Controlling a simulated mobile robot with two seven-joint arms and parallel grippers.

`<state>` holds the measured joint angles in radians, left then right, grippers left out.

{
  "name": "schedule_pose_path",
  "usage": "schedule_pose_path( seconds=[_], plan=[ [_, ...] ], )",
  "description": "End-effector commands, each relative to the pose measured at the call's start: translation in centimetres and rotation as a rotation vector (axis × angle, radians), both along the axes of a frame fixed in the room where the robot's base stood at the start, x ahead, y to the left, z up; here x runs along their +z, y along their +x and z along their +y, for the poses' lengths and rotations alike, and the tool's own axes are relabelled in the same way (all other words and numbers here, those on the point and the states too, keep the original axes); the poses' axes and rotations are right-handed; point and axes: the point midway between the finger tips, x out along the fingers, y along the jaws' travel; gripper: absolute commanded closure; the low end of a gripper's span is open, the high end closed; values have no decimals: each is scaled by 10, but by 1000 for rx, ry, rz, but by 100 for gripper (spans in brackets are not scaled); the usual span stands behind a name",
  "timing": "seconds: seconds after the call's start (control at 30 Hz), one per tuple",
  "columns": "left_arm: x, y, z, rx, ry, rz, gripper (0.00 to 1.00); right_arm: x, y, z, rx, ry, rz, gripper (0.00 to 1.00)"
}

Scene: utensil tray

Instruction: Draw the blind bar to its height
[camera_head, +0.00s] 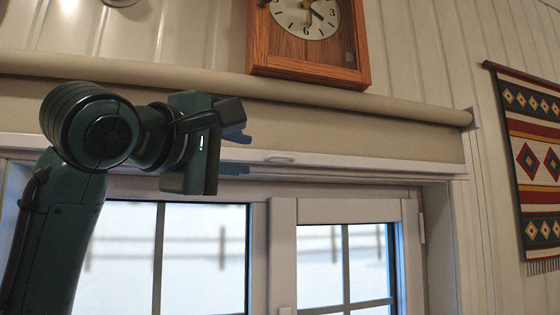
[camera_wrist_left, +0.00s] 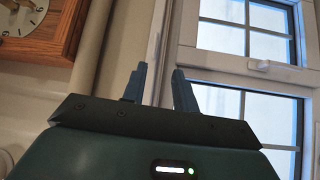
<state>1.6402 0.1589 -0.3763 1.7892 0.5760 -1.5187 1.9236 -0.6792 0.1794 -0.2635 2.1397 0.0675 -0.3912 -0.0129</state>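The blind bar (camera_head: 375,166) is a pale, level strip at the lower edge of the short beige blind fabric (camera_head: 350,138), near the top of the window. A small light pull handle (camera_head: 280,158) sits on it, right of my left gripper. My left gripper (camera_head: 238,153) is open, with its blue fingers apart, one higher and one lower, at about the bar's height. In the left wrist view, the two fingers (camera_wrist_left: 158,88) stand apart with the pale bar edge (camera_wrist_left: 158,40) seen between them. I cannot tell whether they touch the bar. My right gripper is not in view.
The blind's roller (camera_head: 400,108) runs along the wall above. A wooden clock (camera_head: 309,40) hangs just over it. The window frame (camera_head: 345,211) and its panes lie below the bar. A patterned wall hanging (camera_head: 535,150) is at the right.

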Motion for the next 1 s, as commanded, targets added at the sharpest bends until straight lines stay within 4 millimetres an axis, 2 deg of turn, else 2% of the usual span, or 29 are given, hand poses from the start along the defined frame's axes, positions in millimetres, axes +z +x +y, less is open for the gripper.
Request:
schedule_pose_path(
  seconds=[0.07, 0.17, 0.5, 0.7, 1.0],
  plan=[
    [7, -5, -1, -1, -10, 0, 71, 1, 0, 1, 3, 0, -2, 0],
    [10, 0, -5, -1, -15, 4, 71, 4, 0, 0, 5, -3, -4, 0],
    [18, 59, -35, 1, -14, 4, 71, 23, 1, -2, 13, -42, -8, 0],
    [20, 90, -50, 1, -14, 2, 71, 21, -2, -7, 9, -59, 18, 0],
    [20, 108, -60, -1, -14, -2, 71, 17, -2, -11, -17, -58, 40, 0]
  ],
)
